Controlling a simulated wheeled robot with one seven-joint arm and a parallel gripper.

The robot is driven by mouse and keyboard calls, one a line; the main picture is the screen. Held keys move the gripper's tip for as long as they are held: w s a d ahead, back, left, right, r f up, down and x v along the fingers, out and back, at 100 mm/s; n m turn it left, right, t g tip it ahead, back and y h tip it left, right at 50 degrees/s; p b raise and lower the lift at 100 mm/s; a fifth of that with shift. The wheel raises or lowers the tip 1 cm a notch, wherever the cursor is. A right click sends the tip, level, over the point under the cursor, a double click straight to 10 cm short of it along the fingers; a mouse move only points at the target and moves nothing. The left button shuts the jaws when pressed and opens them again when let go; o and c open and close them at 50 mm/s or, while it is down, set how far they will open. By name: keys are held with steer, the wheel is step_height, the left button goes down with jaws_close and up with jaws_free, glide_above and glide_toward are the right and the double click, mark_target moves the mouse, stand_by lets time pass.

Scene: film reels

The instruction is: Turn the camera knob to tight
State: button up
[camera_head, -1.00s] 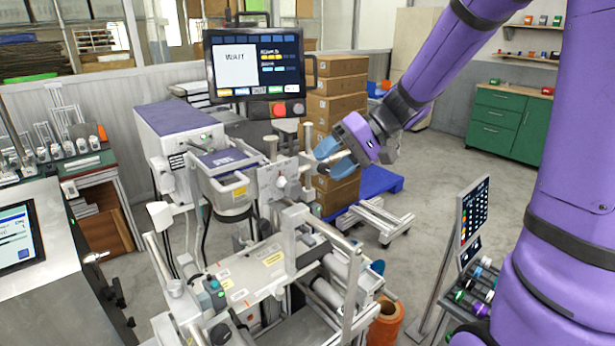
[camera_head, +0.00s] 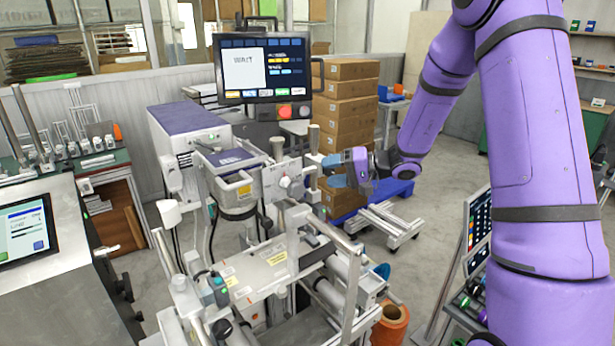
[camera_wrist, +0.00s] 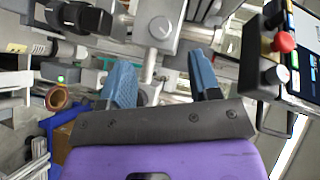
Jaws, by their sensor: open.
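A small round silver knob (camera_head: 285,182) sits on an upright pale plate of the machine. In the wrist view a round knob (camera_wrist: 160,27) shows on a grey block, with a short light rod below it; I cannot tell for certain which is the camera knob. My gripper (camera_head: 332,172) is at the right side of the plate, roughly level with the knob. In the wrist view its two blue fingers (camera_wrist: 162,78) are apart, with the rod's end showing between them. They do not visibly close on anything. No tight marking is readable.
Metal rails (camera_head: 345,245) lie in front. Stacked boxes (camera_head: 345,105) and a blue pallet (camera_head: 390,192) are behind. Open floor (camera_head: 440,210) lies to the right.

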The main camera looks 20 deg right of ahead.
mark_target(303, 176)
steer(key=x, duration=0.7)
steer(key=shift+c, duration=0.2)
steer(key=c, duration=0.9)
